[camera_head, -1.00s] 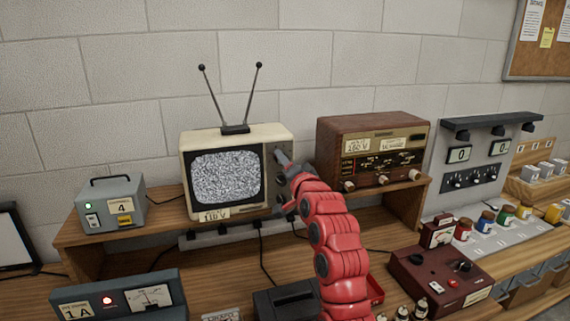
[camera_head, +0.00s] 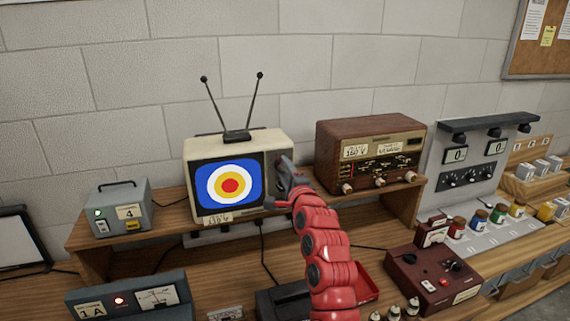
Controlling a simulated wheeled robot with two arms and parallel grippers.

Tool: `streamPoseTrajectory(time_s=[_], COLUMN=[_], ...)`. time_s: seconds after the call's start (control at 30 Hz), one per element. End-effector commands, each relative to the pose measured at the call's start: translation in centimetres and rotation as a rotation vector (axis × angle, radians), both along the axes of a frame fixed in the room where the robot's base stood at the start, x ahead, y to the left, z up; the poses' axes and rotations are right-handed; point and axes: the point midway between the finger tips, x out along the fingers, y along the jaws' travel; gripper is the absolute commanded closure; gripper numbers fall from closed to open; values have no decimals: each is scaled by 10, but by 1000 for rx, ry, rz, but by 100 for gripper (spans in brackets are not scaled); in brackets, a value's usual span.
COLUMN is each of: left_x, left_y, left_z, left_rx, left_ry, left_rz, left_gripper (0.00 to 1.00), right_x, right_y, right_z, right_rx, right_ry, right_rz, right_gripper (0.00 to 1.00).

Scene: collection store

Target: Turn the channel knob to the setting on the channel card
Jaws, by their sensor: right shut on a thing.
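A cream television (camera_head: 238,144) with two antennas stands on the wooden shelf. Its screen (camera_head: 229,185) shows a target pattern of blue, white, yellow and red. My right gripper (camera_head: 283,176) is at the control panel on the television's right side and is shut on the channel knob. The gripper hides the knob and its setting. No card that I can read as the channel card is in view; a small label (camera_head: 218,219) under the screen looks like a voltage tag. My left gripper is not in view.
A brown radio (camera_head: 370,152) stands close on the right. Below are a meter box marked 1 A (camera_head: 127,300) and a dark red box (camera_head: 432,280).

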Motion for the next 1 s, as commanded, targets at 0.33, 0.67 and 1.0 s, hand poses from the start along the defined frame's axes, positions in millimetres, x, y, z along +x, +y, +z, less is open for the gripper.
streamPoseTrajectory(time_s=[0.33, 0.67, 1.0], left_x=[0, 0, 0], left_y=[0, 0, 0], left_z=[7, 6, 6], left_rx=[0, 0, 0], left_ry=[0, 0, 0], left_rz=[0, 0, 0], left_gripper=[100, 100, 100], right_x=[0, 0, 0], right_y=[-1, -1, 0], right_z=[0, 0, 0], right_rx=[42, 41, 40], right_ry=[12, 11, 12], right_rz=[-2, -2, -1], right_gripper=[100, 48, 25])
